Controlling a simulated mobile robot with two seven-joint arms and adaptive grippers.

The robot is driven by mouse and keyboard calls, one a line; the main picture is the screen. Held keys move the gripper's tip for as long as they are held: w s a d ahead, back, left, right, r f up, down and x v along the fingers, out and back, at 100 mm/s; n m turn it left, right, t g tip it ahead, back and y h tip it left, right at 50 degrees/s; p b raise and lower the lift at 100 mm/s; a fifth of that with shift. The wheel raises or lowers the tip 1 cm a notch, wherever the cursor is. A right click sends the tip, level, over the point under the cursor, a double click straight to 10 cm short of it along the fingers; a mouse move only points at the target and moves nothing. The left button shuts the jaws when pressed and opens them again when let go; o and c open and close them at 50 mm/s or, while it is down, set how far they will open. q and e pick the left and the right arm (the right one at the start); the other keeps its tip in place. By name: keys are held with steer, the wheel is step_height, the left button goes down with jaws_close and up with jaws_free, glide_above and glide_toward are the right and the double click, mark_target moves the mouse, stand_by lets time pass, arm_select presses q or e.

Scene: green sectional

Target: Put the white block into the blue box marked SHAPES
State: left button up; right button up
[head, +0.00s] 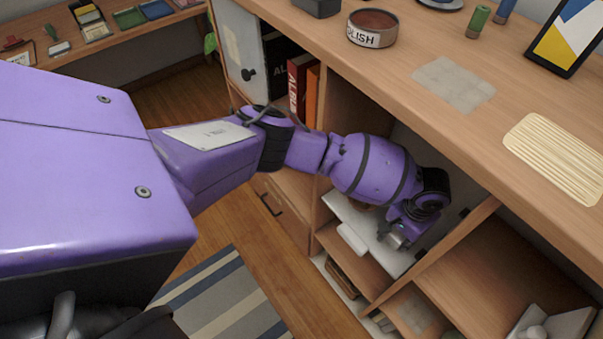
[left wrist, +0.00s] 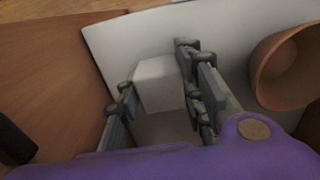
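My left gripper (head: 397,238) reaches into an open compartment under the counter. In the left wrist view its two fingers (left wrist: 155,85) stand apart with the white block (left wrist: 162,82) between them. The fingers lie close along the block's sides; I cannot tell whether both press on it. The block is over a pale board (left wrist: 110,38), and a brown bowl (left wrist: 285,68) is close to the right finger. In the head view the arm and gripper hide the block. I see no blue box marked SHAPES in either view. My right gripper is out of view.
The counter top (head: 440,40) lies above the arm, and a wooden divider (head: 440,252) stands close to the gripper's right. Red and orange binders (head: 298,85) are in the compartment to the left. A labelled round tin (head: 372,28) and a framed picture (head: 568,38) stand on the counter.

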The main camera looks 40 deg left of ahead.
arm_select(q)
steer(key=o, duration=0.3)
steer(key=shift+o, duration=0.2)
